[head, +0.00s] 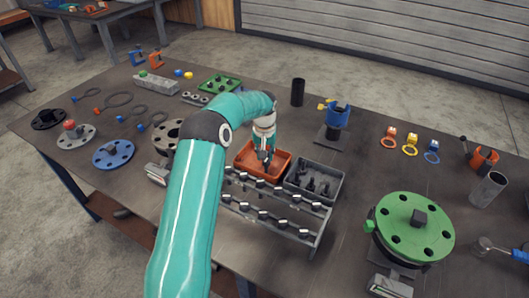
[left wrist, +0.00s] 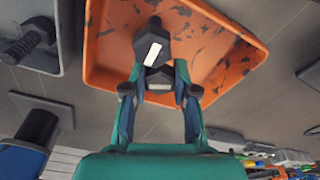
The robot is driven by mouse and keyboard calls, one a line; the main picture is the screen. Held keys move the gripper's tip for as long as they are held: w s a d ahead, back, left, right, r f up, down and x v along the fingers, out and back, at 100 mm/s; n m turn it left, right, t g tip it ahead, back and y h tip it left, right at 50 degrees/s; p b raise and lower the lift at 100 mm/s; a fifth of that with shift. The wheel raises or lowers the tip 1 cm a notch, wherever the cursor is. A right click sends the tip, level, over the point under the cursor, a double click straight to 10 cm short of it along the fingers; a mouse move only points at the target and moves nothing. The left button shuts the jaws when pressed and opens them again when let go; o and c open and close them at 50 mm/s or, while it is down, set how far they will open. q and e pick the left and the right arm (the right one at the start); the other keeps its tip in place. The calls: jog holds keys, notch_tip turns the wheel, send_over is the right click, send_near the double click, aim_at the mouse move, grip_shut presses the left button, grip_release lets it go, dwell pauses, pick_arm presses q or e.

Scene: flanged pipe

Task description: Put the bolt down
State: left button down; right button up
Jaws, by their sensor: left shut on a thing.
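My left gripper (head: 264,157) is over the orange tray (head: 240,164), pointing down into it. In the left wrist view the gripper (left wrist: 159,88) is shut on a dark bolt (left wrist: 152,40), whose hex head with a pale face shows just beyond the fingertips. The orange tray (left wrist: 105,50) lies behind the bolt, with scuffed paint and no other bolt visible in it. I cannot tell whether the bolt touches the tray floor. My right gripper is not in view.
A grey tray (head: 333,198) with several dark bolts stands right beside the orange tray. A rack (head: 310,236) with several bolts is in front. A blue clamp stand (head: 333,120) and a black cylinder (head: 298,92) stand behind. A green flange (head: 415,250) is at right.

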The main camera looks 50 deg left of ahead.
pick_arm(q)
jog(key=c, duration=0.9)
grip_release()
jog(key=shift+f, duration=0.1)
notch_tip(320, 180, up, 12)
jog(key=s+d+b, duration=0.1)
jog(key=shift+s, duration=0.1)
